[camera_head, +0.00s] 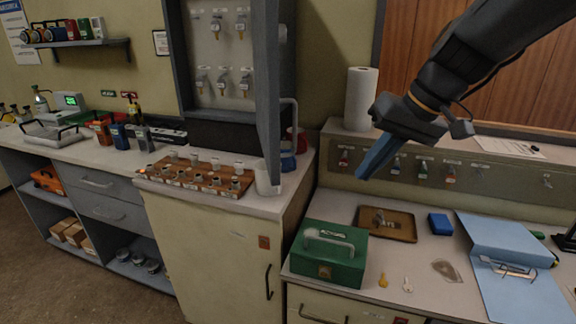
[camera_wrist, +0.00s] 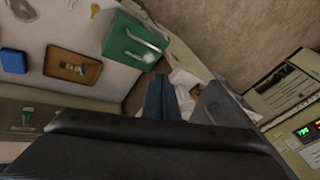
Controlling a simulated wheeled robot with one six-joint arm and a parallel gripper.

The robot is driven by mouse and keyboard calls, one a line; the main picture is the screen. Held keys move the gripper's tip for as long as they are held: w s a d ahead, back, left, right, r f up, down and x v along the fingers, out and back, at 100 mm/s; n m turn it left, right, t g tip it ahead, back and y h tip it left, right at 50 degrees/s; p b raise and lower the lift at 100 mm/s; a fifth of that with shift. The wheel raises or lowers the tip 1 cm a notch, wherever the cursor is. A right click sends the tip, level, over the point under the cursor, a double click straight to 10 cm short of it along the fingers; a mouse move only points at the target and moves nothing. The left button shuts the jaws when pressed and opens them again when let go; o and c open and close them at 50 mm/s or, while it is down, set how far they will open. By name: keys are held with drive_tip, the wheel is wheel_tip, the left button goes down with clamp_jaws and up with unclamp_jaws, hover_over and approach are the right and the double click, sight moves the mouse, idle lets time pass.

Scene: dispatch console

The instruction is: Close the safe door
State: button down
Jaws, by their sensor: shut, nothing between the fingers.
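The wall-mounted key safe (camera_head: 187,60) is a grey cabinet with several keys hanging on hooks inside. Its grey door (camera_head: 268,90) stands open, swung out toward me and seen nearly edge-on, with a pale handle (camera_head: 290,125) on its right side. My gripper (camera_head: 362,174) hangs to the right of the door, clear of it, with its blue fingers pointing down and left. In the wrist view the fingers (camera_wrist: 161,98) are together and empty. A grey panel (camera_wrist: 228,108) beside them may be the door; I cannot tell for sure.
A wooden rack (camera_head: 150,173) with several stamps sits on the cream cabinet below the door. A green box (camera_head: 345,275), brown tray (camera_head: 402,232) and blue binder (camera_head: 500,240) lie on the right desk. A paper roll (camera_head: 360,98) stands behind my gripper.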

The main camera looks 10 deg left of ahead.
drive_tip(key=w+a+r+n+y, duration=0.1)
drive_tip(key=a+r+n+y, duration=0.1)
drive_tip(key=a+r, duration=0.45)
drive_tip(key=a+f+p, duration=0.4)
drive_tip(key=a+f, duration=0.3)
drive_tip(key=a, duration=0.2)
drive_tip(key=shift+f, duration=0.25)
drive_tip(key=shift+a, duration=0.1)
